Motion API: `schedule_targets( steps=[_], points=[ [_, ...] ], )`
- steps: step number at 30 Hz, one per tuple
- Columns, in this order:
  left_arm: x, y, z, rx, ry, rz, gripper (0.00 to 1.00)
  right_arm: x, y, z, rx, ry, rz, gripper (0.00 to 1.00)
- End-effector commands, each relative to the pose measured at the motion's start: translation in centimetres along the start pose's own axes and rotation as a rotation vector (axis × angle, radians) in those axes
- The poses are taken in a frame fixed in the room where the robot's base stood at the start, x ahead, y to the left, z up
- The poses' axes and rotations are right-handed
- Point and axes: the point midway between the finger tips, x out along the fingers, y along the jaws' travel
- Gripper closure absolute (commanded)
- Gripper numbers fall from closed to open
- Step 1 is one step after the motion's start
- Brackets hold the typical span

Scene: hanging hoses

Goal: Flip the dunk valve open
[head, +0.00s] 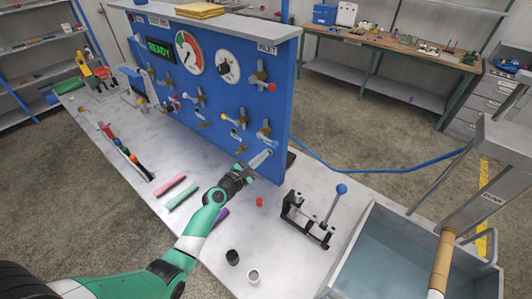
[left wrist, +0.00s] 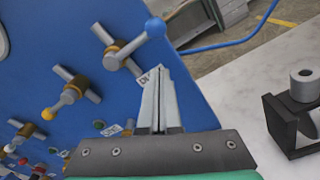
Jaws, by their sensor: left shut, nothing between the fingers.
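A blue panel (head: 225,90) carries several small brass valves with coloured knobs. The valve with the blue knob (head: 266,122) is low near the panel's right end. In the left wrist view its blue knob (left wrist: 155,28) points up and right from the brass body (left wrist: 113,60). A small label beside it is partly covered by my fingers, and I cannot read it fully. My left gripper (head: 268,153) is shut and empty, its fingertips just below this valve, seemingly apart from it. The fingers also show in the left wrist view (left wrist: 158,80). My right gripper is out of view.
A black clamp stand with a blue-knobbed lever (head: 341,189) stands on the grey bench right of my left gripper. A water tank (head: 374,206) labelled DUNK is at the right. Pink (head: 171,185) and green (head: 182,197) tubes lie left of my arm.

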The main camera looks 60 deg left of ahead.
Motion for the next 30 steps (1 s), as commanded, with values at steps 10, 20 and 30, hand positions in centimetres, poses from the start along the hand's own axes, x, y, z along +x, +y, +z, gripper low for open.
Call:
schedule_targets(
  steps=[10, 20, 30],
  points=[
    [0.5, 0.2, 2.8, 0.0, -0.001, 0.001, 1.0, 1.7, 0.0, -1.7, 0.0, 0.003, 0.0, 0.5],
    [0.5, 0.2, 2.8, -0.005, 0.0, 0.001, 1.0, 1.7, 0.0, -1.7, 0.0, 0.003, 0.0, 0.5],
    [0.5, 0.3, 3.2, -0.059, 0.0, -0.004, 1.0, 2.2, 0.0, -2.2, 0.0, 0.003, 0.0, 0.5]
  ],
)
